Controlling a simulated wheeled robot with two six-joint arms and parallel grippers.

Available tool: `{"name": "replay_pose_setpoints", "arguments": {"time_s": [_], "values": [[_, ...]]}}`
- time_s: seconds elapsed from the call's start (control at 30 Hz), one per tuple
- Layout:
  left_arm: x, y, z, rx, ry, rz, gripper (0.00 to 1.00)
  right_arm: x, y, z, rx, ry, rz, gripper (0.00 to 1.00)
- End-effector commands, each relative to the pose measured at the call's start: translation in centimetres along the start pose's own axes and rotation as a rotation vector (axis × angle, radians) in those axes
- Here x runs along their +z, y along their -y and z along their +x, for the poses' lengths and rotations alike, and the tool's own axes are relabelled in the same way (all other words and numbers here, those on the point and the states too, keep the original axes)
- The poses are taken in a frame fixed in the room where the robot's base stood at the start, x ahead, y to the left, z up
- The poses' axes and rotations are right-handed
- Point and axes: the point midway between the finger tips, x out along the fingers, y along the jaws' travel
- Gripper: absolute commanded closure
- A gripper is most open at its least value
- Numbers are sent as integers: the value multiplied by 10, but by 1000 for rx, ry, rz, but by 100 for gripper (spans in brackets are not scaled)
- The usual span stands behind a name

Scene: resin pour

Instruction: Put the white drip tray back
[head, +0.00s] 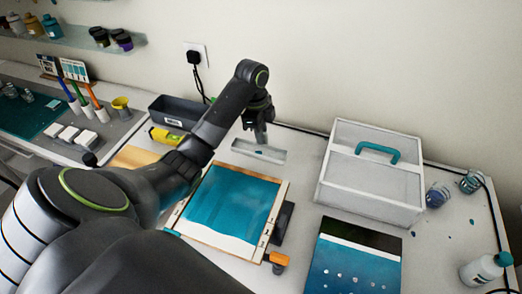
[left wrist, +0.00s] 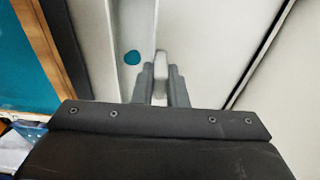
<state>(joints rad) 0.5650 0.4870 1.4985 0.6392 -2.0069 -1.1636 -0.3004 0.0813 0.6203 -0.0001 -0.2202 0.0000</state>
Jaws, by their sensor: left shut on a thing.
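The white drip tray (head: 242,148) is a long shallow tray behind the teal resin panel, near the wall, with a small teal spot in it. In the left wrist view the tray (left wrist: 133,25) runs lengthwise away from me, with a round teal spot. My left gripper (head: 261,139) reaches down at the tray's far side. In the left wrist view the left gripper (left wrist: 162,84) is shut on a pale upright part of the tray between its fingers. I cannot tell whether the tray touches the table. My right gripper is not in view.
The wood-framed teal panel (head: 232,205) lies in front of the tray. A white lidded box with a teal handle (head: 370,180) stands to the right. A dark bin (head: 176,112) and yellow level (head: 165,136) are to the left. Bare table lies between tray and box.

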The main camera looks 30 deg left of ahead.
Motion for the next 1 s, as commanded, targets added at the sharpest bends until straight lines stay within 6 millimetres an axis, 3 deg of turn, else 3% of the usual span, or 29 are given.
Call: {"name": "replay_pose_setpoints", "arguments": {"time_s": [0.17, 0.3, 0.73, 0.77, 0.8, 0.9, 1.0], "values": [[3, -1, 29, 4, -1, -2, 100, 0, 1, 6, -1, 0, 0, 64], [5, -1, 44, 3, -1, -2, 100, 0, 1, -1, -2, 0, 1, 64], [6, 0, 51, 1, 0, -1, 100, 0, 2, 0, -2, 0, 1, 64], [6, 0, 50, 1, 0, 0, 84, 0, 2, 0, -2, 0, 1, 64], [6, 0, 50, 1, 0, 0, 78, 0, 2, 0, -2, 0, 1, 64], [6, 0, 50, 1, 0, -1, 66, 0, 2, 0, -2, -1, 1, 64], [6, 0, 50, 1, 0, -1, 66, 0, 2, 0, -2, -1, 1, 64]]}}
